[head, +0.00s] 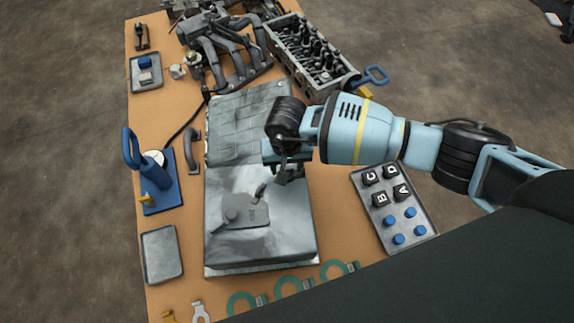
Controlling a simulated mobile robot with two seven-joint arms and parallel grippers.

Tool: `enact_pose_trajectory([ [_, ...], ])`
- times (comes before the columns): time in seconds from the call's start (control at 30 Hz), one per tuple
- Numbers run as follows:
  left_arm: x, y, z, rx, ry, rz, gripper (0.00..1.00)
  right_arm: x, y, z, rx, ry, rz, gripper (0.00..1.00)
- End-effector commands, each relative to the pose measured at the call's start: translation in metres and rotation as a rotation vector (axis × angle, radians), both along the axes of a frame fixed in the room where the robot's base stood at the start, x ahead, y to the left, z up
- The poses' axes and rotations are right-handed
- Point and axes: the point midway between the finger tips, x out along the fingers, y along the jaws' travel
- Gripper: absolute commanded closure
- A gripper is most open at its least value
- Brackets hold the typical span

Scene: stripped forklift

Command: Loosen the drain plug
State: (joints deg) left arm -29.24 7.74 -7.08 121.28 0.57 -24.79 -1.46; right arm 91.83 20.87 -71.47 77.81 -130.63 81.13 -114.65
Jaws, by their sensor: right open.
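A grey metal housing (285,235) stands on the tan table top. A darker plate (255,215) is on its top face, with a small round boss (231,213) and a short upright lever-like piece (261,190). I cannot tell for certain which part is the drain plug. My right gripper (288,178) is open over the far right part of the housing, a little right of the lever-like piece and apart from it. It appears empty, pointing down. My left gripper is not in view.
A blue stand (160,190) with a blue loop handle (128,150) is left. An empty grey tray (162,255) is front left. A tray of lettered and blue caps (395,208) is right. A cylinder head (312,55) and manifold pipes (225,50) fill the back. Green rings (293,287) lie in front.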

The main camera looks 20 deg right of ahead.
Motion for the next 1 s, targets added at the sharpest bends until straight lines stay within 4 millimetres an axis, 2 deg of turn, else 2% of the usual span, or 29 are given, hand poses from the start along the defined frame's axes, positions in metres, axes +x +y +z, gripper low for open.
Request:
enact_pose_trajectory([
  [0.33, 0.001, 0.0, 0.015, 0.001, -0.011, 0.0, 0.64, 0.0, 0.0, 0.026, 0.0, -0.002, 0.0, 0.53],
  [0.63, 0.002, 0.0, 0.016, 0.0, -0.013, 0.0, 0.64, 0.0, 0.0, 0.028, 0.0, 0.0, 0.0, 0.53],
  [0.83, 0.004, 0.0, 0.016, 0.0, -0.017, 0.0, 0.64, 0.0, 0.0, 0.028, 0.0, 0.0, 0.0, 0.27],
  [1.0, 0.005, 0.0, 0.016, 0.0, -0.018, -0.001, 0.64, 0.0, 0.0, 0.028, 0.0, 0.0, 0.0, 0.27],
])
